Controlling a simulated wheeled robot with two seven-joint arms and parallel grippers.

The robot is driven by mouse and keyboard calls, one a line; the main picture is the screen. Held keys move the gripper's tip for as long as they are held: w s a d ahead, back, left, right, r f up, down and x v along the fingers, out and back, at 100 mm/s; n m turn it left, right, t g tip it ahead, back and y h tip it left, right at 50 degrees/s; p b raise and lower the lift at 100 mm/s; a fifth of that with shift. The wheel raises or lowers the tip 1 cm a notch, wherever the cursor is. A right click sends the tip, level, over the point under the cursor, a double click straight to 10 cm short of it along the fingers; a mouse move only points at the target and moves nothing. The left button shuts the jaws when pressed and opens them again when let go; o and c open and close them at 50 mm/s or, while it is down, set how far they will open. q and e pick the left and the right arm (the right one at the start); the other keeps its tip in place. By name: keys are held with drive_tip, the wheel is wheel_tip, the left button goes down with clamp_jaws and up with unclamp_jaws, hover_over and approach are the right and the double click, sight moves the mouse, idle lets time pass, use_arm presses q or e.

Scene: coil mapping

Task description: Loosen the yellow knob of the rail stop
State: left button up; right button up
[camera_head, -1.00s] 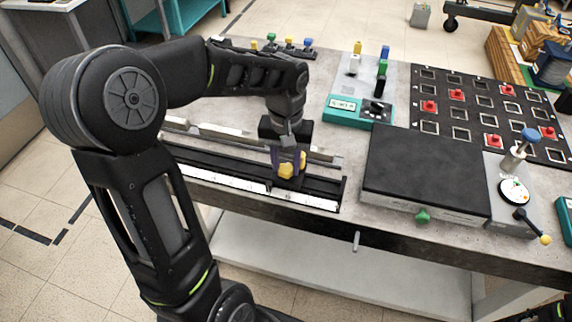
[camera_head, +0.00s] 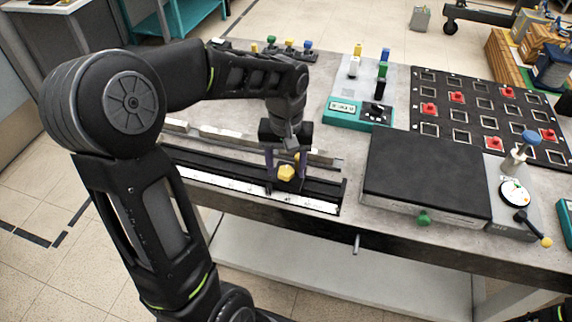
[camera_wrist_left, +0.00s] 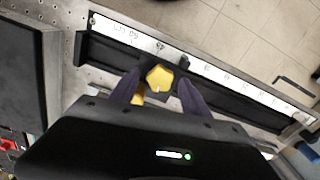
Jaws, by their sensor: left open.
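The yellow knob (camera_head: 286,173) sits on the dark rail stop on the black rail (camera_head: 325,187), which has a white scale along its front edge. In the left wrist view the knob (camera_wrist_left: 159,78) looks many-sided, with a short pale mark on it. My left gripper (camera_head: 285,168) points down over the rail stop. Its two purple fingers (camera_wrist_left: 158,88) stand apart, one on each side of the knob, with gaps visible. A second yellow part (camera_wrist_left: 137,98) shows beside the left finger. My right gripper is not in view.
A black-topped box (camera_head: 425,172) with a green knob stands right of the rail. A teal-based device (camera_head: 358,112) and a black grid board (camera_head: 480,110) with red pieces lie farther back. A pale bar (camera_head: 215,135) runs behind the rail.

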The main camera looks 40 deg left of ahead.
sight(286, 170)
use_arm(q)
drive_tip(key=shift+r, duration=0.1)
wheel_tip(286, 170, up, 8)
drive_tip(key=shift+f, duration=0.2)
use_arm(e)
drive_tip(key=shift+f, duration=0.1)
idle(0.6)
